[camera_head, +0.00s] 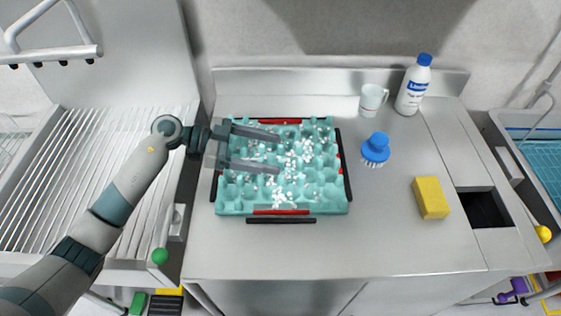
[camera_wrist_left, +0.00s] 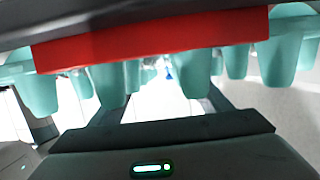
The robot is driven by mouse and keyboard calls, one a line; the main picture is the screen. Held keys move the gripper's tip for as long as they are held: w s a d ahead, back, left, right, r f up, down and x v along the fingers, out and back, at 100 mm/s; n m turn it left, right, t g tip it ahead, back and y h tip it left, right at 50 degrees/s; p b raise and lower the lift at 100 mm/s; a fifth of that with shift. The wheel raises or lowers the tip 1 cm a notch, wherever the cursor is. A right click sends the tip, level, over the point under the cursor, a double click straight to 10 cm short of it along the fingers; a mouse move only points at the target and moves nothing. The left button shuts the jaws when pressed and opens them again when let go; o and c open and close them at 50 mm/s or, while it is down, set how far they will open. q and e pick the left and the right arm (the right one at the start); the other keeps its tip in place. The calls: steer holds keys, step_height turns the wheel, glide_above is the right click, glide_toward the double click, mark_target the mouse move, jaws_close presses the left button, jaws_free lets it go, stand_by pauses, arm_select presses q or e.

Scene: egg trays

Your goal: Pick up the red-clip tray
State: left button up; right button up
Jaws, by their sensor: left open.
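The teal egg tray (camera_head: 325,208) lies on the steel counter, with a red clip on its near edge (camera_head: 281,212) and another on its far edge (camera_head: 280,121). White bits are scattered over its cups. My left gripper (camera_head: 279,153) reaches in from the left, its two parted fingers showing over the tray's left half. In the left wrist view a red clip (camera_wrist_left: 150,42) and teal cups (camera_wrist_left: 110,84) fill the top, close to the gripper. Contact with the tray cannot be told. My right gripper is not in view.
Black bars (camera_head: 281,221) lie along the tray's sides. Right of it are a blue brush (camera_head: 376,148), a yellow sponge (camera_head: 430,198), a white mug (camera_head: 372,100) and a bottle (camera_head: 413,88). A square opening (camera_head: 484,207) is at right. The counter in front is clear.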

mark_target(280, 153)
arm_select(q)
steer(key=p+x, duration=0.1)
steer(key=x, duration=0.2)
steer(key=shift+w+d, duration=0.1)
steer(key=shift+w, duration=0.05)
steer(key=shift+d+f, duration=0.2)
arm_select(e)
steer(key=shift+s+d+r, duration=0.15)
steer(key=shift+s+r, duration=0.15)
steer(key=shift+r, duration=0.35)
arm_select(q)
steer(key=shift+c, duration=0.4)
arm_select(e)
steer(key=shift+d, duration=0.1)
arm_select(q)
steer(key=c, duration=1.3)
steer(key=shift+r, duration=0.2)
steer(key=shift+c, duration=0.2)
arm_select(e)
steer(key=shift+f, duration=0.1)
